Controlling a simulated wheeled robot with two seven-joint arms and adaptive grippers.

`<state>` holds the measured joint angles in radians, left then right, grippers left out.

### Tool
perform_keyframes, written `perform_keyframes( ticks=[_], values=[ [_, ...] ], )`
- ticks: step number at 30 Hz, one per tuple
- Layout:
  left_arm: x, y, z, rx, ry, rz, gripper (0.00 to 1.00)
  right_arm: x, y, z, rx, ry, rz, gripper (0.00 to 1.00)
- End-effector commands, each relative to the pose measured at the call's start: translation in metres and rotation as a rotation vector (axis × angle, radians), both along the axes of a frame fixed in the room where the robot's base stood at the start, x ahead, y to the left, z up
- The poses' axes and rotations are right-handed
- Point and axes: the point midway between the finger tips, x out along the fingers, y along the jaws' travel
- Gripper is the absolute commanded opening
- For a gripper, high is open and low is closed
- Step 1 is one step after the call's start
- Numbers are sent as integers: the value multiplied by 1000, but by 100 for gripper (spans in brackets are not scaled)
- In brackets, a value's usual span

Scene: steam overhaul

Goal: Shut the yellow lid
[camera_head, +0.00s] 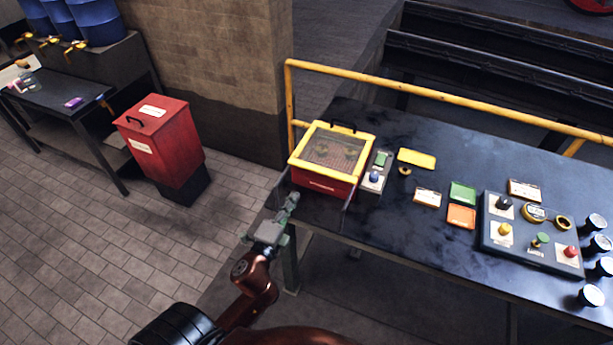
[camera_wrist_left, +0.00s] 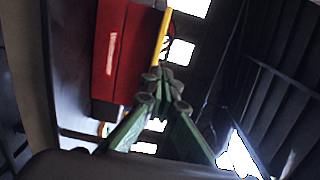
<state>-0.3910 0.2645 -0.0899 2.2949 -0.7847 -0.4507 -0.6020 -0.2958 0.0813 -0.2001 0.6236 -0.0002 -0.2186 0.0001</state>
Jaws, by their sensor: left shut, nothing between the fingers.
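The yellow lid (camera_head: 341,148) is a yellow frame with a see-through mesh panel and a dark handle at its far edge. It lies flat over the red box (camera_head: 322,182) at the table's left end and looks down; a small gap cannot be ruled out. In the left wrist view the red box (camera_wrist_left: 122,55) and the lid's yellow edge (camera_wrist_left: 161,38) show at upper left. My left gripper (camera_head: 293,198) is shut and empty, just left of and in front of the box, apart from it in the head view. My right gripper is not in view.
The dark table (camera_head: 415,215) carries a yellow tag (camera_head: 417,159), a green card (camera_head: 462,193), an orange card (camera_head: 461,216) and a control panel (camera_head: 520,258) with several knobs. A yellow rail (camera_head: 430,92) runs behind. A red bin (camera_head: 160,140) stands on the floor at left.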

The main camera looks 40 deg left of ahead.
Motion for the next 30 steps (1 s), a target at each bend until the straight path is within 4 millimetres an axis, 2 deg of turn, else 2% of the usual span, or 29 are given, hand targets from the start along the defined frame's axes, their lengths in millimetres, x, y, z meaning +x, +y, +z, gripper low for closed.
perform_keyframes(
  ticks=[3,9,15,21,30],
  values=[
    [26,5,2,2,-3,-2,0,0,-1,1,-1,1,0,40],
    [65,15,0,0,-1,0,0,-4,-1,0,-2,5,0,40],
    [92,22,0,-2,0,0,0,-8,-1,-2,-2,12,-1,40],
    [101,25,-1,-3,0,0,0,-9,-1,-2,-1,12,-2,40],
    [102,25,-1,-3,0,0,0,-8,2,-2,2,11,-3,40]
  ],
)
